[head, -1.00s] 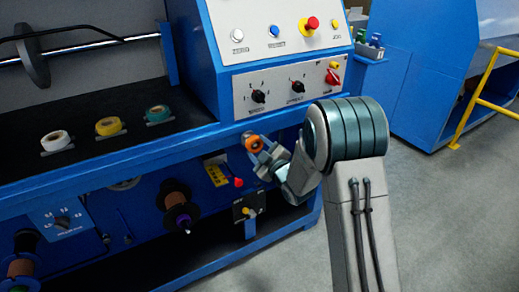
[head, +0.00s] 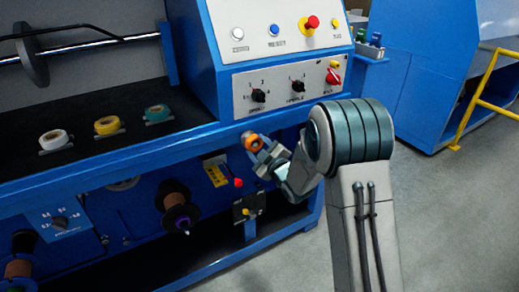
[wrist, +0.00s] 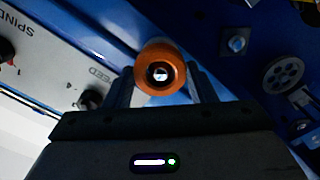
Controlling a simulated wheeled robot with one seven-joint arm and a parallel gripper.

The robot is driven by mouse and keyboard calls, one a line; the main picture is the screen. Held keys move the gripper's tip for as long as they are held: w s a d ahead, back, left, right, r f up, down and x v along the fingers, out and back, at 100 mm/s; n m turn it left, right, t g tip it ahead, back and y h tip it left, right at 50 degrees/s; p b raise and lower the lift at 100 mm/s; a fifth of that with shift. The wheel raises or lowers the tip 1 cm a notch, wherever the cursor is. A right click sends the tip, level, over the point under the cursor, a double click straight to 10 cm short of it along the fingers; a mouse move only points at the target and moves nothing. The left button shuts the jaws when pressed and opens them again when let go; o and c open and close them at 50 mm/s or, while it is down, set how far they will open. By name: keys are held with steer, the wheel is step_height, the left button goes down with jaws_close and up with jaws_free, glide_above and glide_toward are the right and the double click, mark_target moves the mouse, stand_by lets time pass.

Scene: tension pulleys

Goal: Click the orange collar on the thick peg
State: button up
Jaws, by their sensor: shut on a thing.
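The orange collar (wrist: 143,70) is a thick ring, held between the two fingers of my gripper (wrist: 160,90) in the wrist view. Its hole faces the wrist camera, and a small bright spot shows through it. In the head view the collar (head: 253,143) is in front of the blue machine's front edge, just below the control panel. My gripper (head: 262,154) is shut on it there. I cannot tell which part is the thick peg. A bolt-like stub (wrist: 236,43) shows to the right of the collar in the wrist view, apart from it.
The blue machine has a control panel (head: 283,85) with knobs. White, yellow and teal rolls (head: 107,125) lie on its dark shelf. Below are a brown spool (head: 174,195), a yellow label (head: 216,171) and a red knob (head: 238,183). A grey spoked wheel (wrist: 283,74) shows in the wrist view.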

steer(key=shift+b+x, duration=0.75)
steer(key=shift+x, duration=0.45)
steer(key=shift+w+a, duration=0.1)
steer(key=shift+r, duration=0.1)
steer(key=o, duration=1.1)
steer(key=shift+c, duration=0.2)
steer(key=v, duration=1.3)
steer(key=shift+s+d, duration=0.25)
steer(key=shift+s, duration=0.05)
